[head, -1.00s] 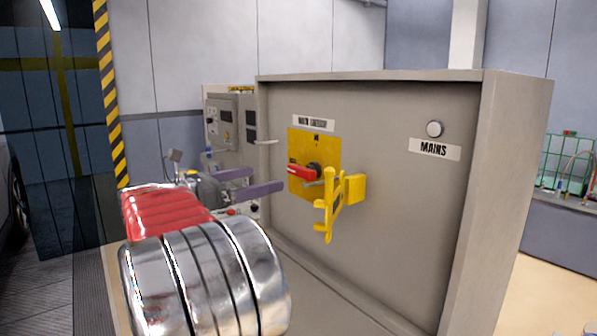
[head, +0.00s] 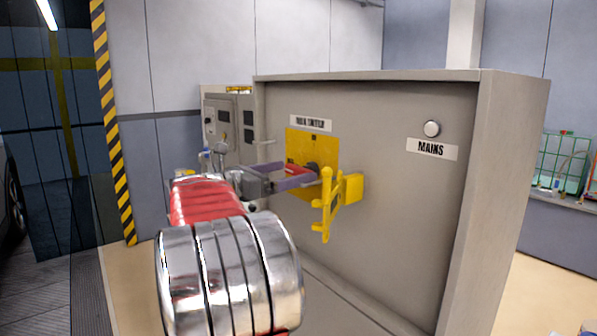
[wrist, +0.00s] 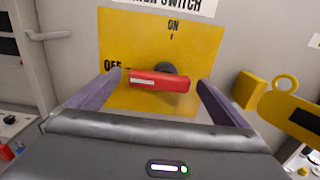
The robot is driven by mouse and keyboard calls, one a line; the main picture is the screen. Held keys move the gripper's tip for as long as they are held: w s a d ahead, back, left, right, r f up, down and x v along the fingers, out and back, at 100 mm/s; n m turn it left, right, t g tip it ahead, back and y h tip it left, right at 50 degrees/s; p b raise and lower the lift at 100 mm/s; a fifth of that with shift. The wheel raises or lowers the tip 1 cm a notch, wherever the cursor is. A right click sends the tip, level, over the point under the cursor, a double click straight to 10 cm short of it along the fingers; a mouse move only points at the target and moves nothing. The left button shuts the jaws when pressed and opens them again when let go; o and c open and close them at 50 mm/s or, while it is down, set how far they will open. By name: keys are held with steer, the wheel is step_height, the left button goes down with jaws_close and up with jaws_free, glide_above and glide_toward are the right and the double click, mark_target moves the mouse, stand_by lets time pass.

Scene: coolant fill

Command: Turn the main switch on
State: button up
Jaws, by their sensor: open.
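The main switch has a red handle (wrist: 158,80) on a dark hub, mounted on a yellow plate (wrist: 205,45) marked ON at the top and OFF at the left. The handle lies about level, with its left end by OFF. In the head view the red handle (head: 294,169) shows partly behind my fingers, on the yellow plate (head: 326,147). My gripper (wrist: 160,88) is open, with one purple finger on each side of the handle. It also shows in the head view (head: 290,176). I cannot tell whether the fingers touch the handle.
A yellow hasp-like bracket (head: 328,205) sticks out right of the switch, close to my right finger; it also shows in the wrist view (wrist: 290,112). A round white lamp (head: 432,129) sits above the MAINS label (head: 432,149). A grey control box (head: 222,120) stands behind at left.

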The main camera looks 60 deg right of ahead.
mark_target(295, 171)
steer(key=shift+x, duration=1.65)
steer(key=shift+c, duration=0.5)
steer(key=c, duration=0.9)
